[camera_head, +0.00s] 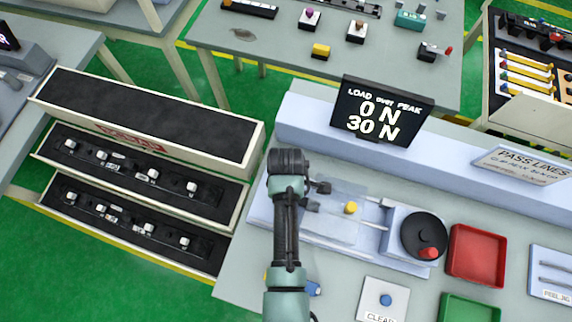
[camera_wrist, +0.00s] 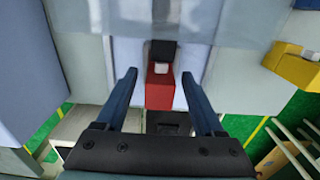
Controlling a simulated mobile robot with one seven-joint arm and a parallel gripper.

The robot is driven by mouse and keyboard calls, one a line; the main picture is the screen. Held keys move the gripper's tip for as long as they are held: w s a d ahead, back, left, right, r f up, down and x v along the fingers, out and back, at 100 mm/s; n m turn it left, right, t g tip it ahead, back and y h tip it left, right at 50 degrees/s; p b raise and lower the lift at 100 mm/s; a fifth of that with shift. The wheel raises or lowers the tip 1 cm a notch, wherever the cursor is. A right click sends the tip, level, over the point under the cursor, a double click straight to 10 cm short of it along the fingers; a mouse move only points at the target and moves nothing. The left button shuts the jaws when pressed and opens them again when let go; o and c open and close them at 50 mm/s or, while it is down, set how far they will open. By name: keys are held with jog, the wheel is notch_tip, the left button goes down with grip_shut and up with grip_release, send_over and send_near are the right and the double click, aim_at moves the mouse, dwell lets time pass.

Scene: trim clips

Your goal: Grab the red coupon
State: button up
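A red block, which I take for the red coupon (camera_wrist: 160,90), shows in the wrist view between my fingers. A small white piece and a black part (camera_wrist: 162,52) are at its far end. My gripper (camera_wrist: 159,75) is open, with one finger on each side of the red block and a visible gap on both sides. I cannot tell whether the fingers are level with it or above it. In the head view my gripper (camera_head: 314,196) is over the left part of the pale blue test fixture (camera_head: 330,237). The red block does not show there.
A clear plate (camera_head: 345,190) and a yellow knob (camera_head: 351,208) are just right of my gripper. Further right are a black dial (camera_head: 424,236) with a red knob, a red tray (camera_head: 478,256) and a green tray (camera_head: 470,308). A display (camera_head: 380,110) reading 0 N and 30 N stands behind.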

grip_shut()
